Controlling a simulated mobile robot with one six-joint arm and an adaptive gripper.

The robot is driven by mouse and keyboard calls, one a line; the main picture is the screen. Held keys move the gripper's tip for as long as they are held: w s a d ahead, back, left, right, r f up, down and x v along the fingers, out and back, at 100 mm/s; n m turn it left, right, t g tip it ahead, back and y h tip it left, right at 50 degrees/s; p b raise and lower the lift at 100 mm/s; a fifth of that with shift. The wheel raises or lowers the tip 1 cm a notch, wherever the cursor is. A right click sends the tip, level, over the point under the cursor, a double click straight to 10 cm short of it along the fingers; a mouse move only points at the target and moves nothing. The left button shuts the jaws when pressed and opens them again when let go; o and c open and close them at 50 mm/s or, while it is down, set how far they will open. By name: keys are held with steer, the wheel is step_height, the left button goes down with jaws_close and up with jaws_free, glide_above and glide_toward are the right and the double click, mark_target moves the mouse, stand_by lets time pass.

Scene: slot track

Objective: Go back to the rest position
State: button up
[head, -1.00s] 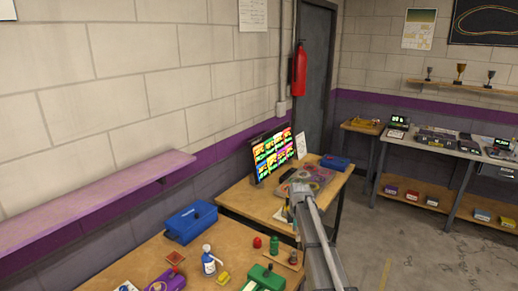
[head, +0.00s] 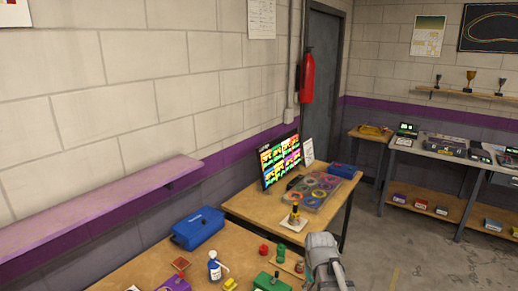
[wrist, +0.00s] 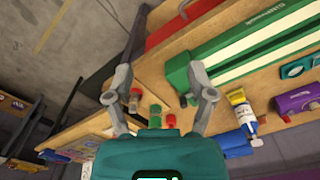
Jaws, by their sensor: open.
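My gripper (wrist: 160,74) shows in the wrist view with its two fingers spread wide apart and nothing between the tips. It hangs over the wooden workbench (wrist: 152,62), clear of the things on it. In the head view only a grey link of my arm (head: 325,262) shows at the bottom, right of the near bench; the gripper itself is out of that picture.
The second table carries a lit screen (head: 279,158) and an organiser box (head: 315,188). Grey floor (head: 415,262) is open on the right.

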steer(key=s+m, duration=0.4)
steer(key=s, duration=0.2)
